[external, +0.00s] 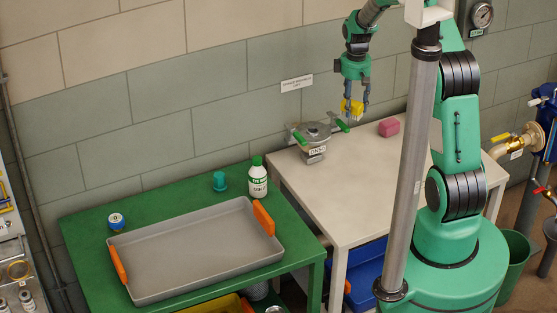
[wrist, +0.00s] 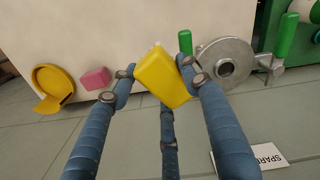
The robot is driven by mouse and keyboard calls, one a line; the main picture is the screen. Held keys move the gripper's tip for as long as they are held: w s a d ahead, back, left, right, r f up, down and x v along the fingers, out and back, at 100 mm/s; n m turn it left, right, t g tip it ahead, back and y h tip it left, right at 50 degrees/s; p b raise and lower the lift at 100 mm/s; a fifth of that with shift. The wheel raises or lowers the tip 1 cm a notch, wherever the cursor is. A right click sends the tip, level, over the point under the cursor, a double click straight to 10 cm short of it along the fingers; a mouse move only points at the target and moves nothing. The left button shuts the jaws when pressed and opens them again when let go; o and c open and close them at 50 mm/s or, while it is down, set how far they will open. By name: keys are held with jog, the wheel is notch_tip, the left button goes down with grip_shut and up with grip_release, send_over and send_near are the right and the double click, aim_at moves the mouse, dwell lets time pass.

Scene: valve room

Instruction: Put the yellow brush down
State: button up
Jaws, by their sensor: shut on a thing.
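The yellow brush (external: 356,107) is held between the fingers of my gripper (external: 356,98), near the back of the white table (external: 368,170). In the wrist view the brush (wrist: 163,80) shows as a yellow block between the blue fingertips of my gripper (wrist: 158,77), tilted, with a small pale patch at its top edge. The brush appears to be above the tabletop, between a metal valve part and a pink block. The height of the gap beneath it is hard to tell.
The grey valve part (external: 314,136) with green handles stands left of the brush; the pink block (external: 389,127) lies right. A round yellow object (wrist: 54,84) shows beyond the block in the wrist view. The white table's front is clear. A grey tray (external: 200,282) sits on the green table.

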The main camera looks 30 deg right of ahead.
jog(key=s+a+f+m+p, duration=0.1)
jog(key=s+a+m, duration=0.25)
jog(key=a, duration=0.45)
jog(key=s+a+f+m+p, duration=0.1)
jog(key=s+a+m+p, duration=0.2)
jog(key=a, duration=0.4)
jog(key=w+a+n+b, duration=0.1)
jog(key=w+a+n, duration=0.25)
jog(key=a, duration=0.45)
jog(key=w+a+f+n+b, duration=0.1)
jog(key=w+a+n, duration=0.2)
jog(key=w+a, duration=0.3)
jog(key=w+a+n+b, duration=0.1)
jog(key=w+a+n, duration=0.2)
jog(key=a, duration=0.6)
jog(key=a+f+n, duration=0.2)
jog(key=a+n, duration=0.4)
jog(key=a, duration=0.8)
jog(key=a+f+n, duration=0.3)
jog(key=a+n, duration=0.4)
jog(key=a, duration=0.8)
jog(key=shift+b, duration=0.3)
jog(key=shift+f, duration=0.1)
jog(key=shift+f, duration=3)
